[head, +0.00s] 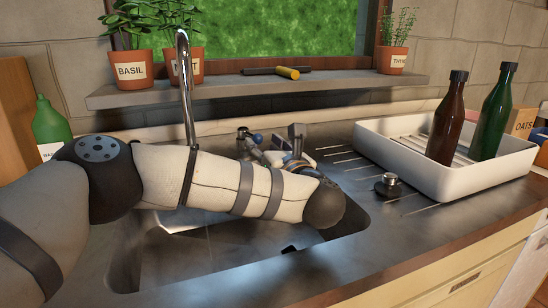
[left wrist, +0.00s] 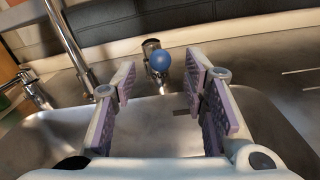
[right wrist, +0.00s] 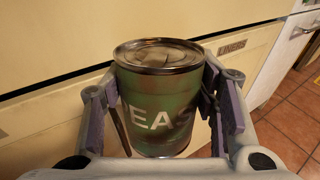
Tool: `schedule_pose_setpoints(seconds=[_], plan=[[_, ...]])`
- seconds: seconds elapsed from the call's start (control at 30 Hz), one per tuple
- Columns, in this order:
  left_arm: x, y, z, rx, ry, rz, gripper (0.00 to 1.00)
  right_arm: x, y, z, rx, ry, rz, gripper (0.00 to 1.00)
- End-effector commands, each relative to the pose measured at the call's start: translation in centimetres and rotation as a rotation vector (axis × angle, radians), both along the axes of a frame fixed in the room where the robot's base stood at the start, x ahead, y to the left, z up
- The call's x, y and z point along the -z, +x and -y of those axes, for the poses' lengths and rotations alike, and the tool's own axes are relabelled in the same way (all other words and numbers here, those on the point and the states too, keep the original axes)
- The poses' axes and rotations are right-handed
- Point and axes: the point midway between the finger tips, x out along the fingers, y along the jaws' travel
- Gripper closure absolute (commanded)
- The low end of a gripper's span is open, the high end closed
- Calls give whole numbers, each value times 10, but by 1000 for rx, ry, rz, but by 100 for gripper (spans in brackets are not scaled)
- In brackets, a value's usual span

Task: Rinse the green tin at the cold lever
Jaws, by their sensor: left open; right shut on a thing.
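The green tin (right wrist: 155,110), lettered "EAS" with brownish smudges, is upright between the pads of my right gripper (right wrist: 162,85), which is shut on it. It shows only in the right wrist view. The cold lever's blue round knob (left wrist: 163,60) stands on a chrome body behind the sink; it also shows in the head view (head: 257,138). My left gripper (left wrist: 160,85) is open and empty, its fingers pointing at the knob, which appears between the fingertips. My left forearm hides much of the sink (head: 220,250) in the head view.
The tall chrome spout (head: 185,90) rises behind my left arm. A white tray (head: 440,178) with two bottles and a small dark stopper (head: 388,185) are to the right. A shelf (head: 270,85) holds potted herbs. In the right wrist view, a cabinet front (right wrist: 50,60) is behind the tin.

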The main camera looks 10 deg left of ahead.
Motion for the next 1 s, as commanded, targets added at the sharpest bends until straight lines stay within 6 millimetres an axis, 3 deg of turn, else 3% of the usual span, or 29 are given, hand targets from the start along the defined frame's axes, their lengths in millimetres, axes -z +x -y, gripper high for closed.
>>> schedule_pose_setpoints(seconds=[0.2, 0.37, 1.0], plan=[[0, -49, 33, 4, 1, 0, 60, 0, 0, 0, 0, 0, 0, 74], [0, -69, 45, 2, 0, 0, 60, 0, 0, 0, 0, 0, 0, 74], [0, -73, 47, 1, 0, 0, 60, 0, 0, 0, 0, 1, 4, 74]])
